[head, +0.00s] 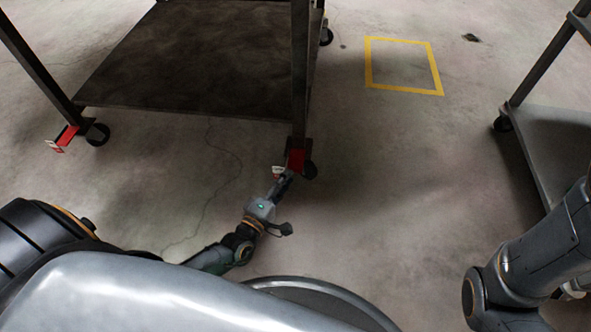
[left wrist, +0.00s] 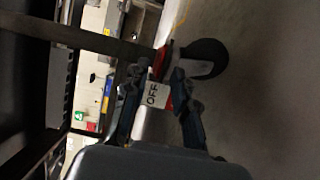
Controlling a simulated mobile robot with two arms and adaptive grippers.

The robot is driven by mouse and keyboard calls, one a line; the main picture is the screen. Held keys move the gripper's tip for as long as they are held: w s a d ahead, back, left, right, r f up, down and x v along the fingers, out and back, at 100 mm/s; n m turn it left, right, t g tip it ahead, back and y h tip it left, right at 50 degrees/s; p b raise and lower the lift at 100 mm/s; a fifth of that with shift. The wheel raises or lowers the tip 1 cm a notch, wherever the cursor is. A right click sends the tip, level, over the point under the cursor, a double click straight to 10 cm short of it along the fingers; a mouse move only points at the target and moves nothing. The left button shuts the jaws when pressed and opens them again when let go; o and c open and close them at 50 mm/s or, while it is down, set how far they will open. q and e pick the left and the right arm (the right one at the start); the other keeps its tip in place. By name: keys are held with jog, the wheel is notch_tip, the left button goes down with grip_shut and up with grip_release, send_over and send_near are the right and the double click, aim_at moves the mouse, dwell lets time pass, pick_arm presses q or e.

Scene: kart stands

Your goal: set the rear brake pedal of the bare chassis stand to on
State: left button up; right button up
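A dark stand (head: 190,60) with a low shelf and caster wheels is in front of me at the left of the head view. Its near right caster carries a red brake pedal (head: 296,159) beside a black wheel (head: 310,170). In the left wrist view this pedal has a white label reading OFF (left wrist: 157,95). My left gripper (head: 287,178) is low at this pedal. Its two fingers stand apart on either side of the label; I cannot tell whether they touch the pedal. The stand's top is out of view.
Another red pedal (head: 66,135) with a white label is at the stand's near left caster. A second stand (head: 560,140) is at the right. A yellow square outline (head: 403,92) marks the floor between them.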

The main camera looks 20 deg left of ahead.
aim_at(295, 167)
pick_arm(q)
jog(key=w, duration=0.1)
jog(key=w+b, duration=0.1)
jog(key=w, duration=0.1)
jog(key=w+b, duration=0.1)
jog(key=w, duration=0.1)
jog(key=shift+d+f, duration=0.1)
jog(key=shift+d, duration=0.2)
jog(key=shift+w, duration=0.3)
grip_shut()
